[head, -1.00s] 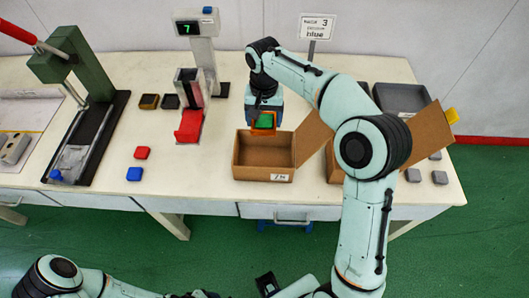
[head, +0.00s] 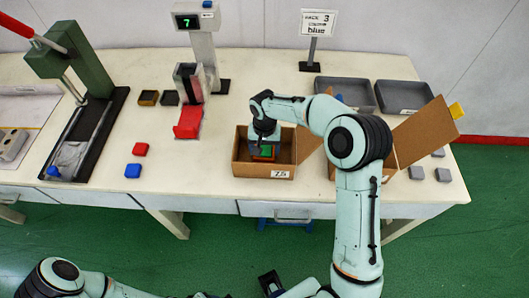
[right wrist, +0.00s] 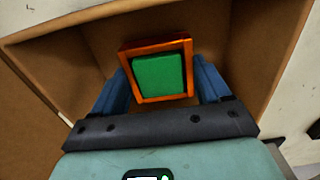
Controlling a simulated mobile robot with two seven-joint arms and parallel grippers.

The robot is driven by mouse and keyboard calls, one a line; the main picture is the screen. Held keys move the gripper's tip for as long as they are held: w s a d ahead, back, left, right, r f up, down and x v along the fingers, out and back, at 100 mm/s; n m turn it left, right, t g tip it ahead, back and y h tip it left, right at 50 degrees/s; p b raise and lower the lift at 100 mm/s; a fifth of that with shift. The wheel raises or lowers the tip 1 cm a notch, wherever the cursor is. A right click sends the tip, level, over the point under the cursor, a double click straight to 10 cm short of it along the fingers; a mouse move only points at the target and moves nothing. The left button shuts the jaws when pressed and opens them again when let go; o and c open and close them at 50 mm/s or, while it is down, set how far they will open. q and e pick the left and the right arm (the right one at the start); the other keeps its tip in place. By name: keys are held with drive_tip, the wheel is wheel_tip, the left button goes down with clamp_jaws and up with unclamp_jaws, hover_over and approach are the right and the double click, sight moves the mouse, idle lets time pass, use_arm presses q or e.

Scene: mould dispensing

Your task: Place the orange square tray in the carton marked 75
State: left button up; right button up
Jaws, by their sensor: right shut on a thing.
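The orange square tray (right wrist: 130,75) has a green square block (right wrist: 158,76) in it. My right gripper (head: 264,151) is shut on the tray, with blue fingers on both sides of it in the right wrist view (right wrist: 160,88). The open cardboard carton (head: 247,167) carries a label that seems to read 75. The gripper and tray are inside its opening, and carton walls surround them in the right wrist view (right wrist: 255,45). The tray's underside is hidden, so I cannot tell whether it touches the carton floor.
A second carton with a raised flap (head: 425,130) stands to the right, partly behind my right arm. Two grey trays (head: 403,97) lie behind it. A display stand (head: 203,50) reads 7.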

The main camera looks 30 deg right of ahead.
wheel_tip(320, 180, down, 3)
drive_tip(key=shift+r, duration=0.1)
drive_tip(key=o, duration=1.2)
wheel_tip(320, 180, up, 12)
drive_tip(key=shift+p, duration=0.45)
